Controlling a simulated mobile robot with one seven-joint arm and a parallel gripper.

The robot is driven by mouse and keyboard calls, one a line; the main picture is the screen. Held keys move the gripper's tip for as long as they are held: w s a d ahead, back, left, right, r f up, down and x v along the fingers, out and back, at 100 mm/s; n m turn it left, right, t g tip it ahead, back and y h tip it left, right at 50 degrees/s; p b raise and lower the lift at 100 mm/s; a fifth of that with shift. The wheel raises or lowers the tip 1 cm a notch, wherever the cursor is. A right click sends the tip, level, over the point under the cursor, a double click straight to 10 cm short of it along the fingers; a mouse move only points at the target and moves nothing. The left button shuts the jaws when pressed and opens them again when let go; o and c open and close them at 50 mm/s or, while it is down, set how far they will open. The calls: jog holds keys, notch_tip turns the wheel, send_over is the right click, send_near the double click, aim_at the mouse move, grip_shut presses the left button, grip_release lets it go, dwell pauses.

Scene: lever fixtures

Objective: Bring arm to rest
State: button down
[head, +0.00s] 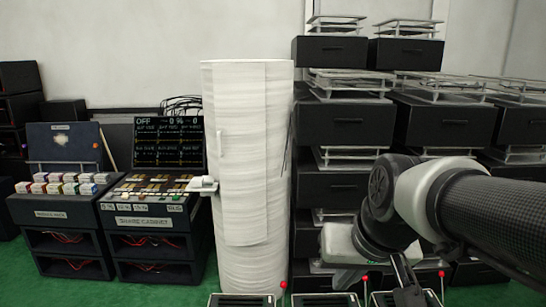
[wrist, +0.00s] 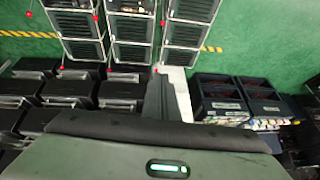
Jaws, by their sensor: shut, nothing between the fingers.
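My arm enters the head view from the right and bends downward near the middle right. My gripper (wrist: 158,78) shows in the wrist view as a dark finger shape pointing away from its grey-green body, which has a lit green light. The fingers look closed together, with nothing seen between them. In the head view the hand is partly hidden by my own arm, low and right of the white column (head: 245,180). Red-knobbed levers (head: 283,285) stand along the bottom edge of that view. I see no contact between my gripper and them.
Black stacked drawer units (head: 345,125) with metal racks fill the right side behind my arm. Two black cabinets with sloped panels, one labelled share cabinet (head: 150,222), stand on the left. Green floor (head: 75,290) is open at front left. Lever fixtures (wrist: 130,30) also show in the wrist view.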

jog(key=s+d+h, duration=0.1)
jog(key=s+d, duration=0.1)
jog(key=s, duration=0.6)
notch_tip(320, 180, up, 23)
jog(key=p, duration=2.2)
jog(key=shift+w, duration=0.3)
jog(key=shift+s, duration=0.1)
